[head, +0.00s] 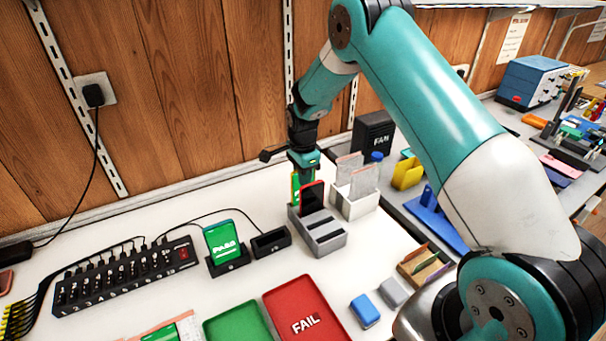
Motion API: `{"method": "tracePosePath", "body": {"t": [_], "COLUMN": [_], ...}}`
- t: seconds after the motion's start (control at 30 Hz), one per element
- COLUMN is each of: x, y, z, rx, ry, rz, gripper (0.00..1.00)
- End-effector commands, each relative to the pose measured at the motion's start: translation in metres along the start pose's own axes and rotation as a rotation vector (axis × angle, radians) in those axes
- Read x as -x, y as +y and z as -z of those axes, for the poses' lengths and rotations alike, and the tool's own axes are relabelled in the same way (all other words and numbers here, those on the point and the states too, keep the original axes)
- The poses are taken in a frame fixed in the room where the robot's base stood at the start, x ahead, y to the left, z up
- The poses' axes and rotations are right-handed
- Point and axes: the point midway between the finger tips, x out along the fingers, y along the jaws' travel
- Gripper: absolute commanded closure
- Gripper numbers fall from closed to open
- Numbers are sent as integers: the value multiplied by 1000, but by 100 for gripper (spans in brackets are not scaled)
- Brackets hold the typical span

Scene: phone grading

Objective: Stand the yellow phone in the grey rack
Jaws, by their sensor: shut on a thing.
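The grey rack (327,239) stands on the white table, with several slots. The yellow phone (295,186) shows as a narrow upright strip, yellow-edged with some green, at the rack's back left. My gripper (302,174) points down over the back of the rack and is shut on the yellow phone. The phone's lower end is at or in the rearmost part of the rack; I cannot tell how deep it sits. A red phone with a dark screen (312,199) stands in the rack just in front, hiding part of the yellow phone and the fingertips.
A white holder (352,206) with clear sleeves stands close right of the rack. A dock holds a phone showing PASS (223,242); an empty black dock (271,242) is beside it. A red FAIL tray (301,308) and green tray (236,325) lie in front.

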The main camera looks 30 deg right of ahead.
Motion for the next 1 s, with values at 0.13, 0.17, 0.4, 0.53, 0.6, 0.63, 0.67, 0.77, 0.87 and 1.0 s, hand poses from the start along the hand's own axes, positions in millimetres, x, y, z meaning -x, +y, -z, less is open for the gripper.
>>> {"method": "tracePosePath", "body": {"t": [0.13,0.17,0.4,0.53,0.6,0.63,0.67,0.77,0.87,1.0], "x": [-6,-8,-10,-10,-10,-10,-10,-10,-10,-10], "y": [0,0,0,0,0,0,0,0,0,0], "z": [0,0,0,0,0,0,0,0,0,0], "rx": [0,0,0,0,0,0,0,0,0,0], "ry": [0,0,0,0,0,0,0,0,0,0], "rz": [1,1,1,1,1,1,1,1,1,0], "gripper": [100,100,100,100,71,65,58,58,58,58]}}
